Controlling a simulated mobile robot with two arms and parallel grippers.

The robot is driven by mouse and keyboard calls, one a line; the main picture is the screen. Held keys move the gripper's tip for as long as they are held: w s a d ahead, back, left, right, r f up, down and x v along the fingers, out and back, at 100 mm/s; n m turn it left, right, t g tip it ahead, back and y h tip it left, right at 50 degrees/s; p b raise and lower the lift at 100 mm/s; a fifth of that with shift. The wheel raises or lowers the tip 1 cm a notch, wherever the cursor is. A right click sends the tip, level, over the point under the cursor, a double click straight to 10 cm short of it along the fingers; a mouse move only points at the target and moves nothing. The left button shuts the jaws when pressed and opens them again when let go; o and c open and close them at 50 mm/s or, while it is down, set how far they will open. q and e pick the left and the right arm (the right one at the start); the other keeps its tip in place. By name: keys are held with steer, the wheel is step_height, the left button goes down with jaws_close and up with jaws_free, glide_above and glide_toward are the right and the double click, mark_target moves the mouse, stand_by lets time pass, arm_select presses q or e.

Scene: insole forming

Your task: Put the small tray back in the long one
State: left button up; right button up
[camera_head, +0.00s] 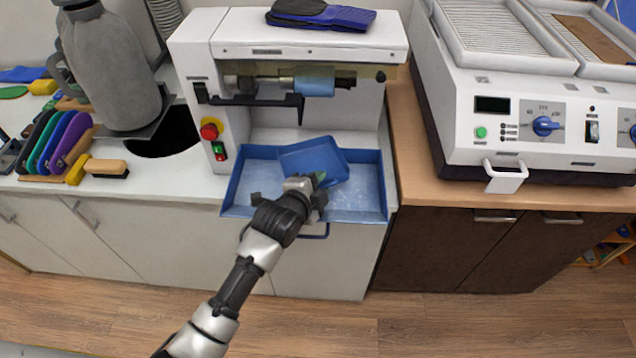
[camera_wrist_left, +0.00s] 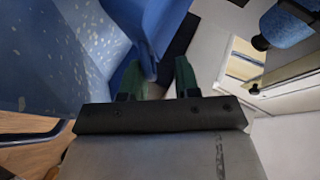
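The small blue tray (camera_head: 314,155) sits turned and tilted over the back middle of the long blue tray (camera_head: 239,190), partly overlapping its back rim. The long tray lies under the white machine. My left gripper (camera_head: 320,178) is at the small tray's front edge. In the left wrist view its green fingers (camera_wrist_left: 159,75) stand apart, with a blue corner of the small tray (camera_wrist_left: 150,30) reaching between them. I see a gap beside the right finger. The speckled long tray (camera_wrist_left: 50,55) fills the left of that view. My right gripper is not in view.
The white machine (camera_head: 300,45) stands close behind the trays, with a red button (camera_head: 209,131) on its left side. A grey jug (camera_head: 110,70) and coloured insoles (camera_head: 60,140) are on the left. A white press (camera_head: 540,120) stands on the right.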

arm_select(q)
steer(key=shift+r, duration=0.1)
steer(key=shift+r, duration=0.15)
steer(key=v, duration=0.4)
steer(key=b+v, duration=0.1)
steer(key=v, duration=0.7)
steer(key=shift+r, duration=0.4)
steer(key=shift+d, duration=0.1)
stand_by(0.4)
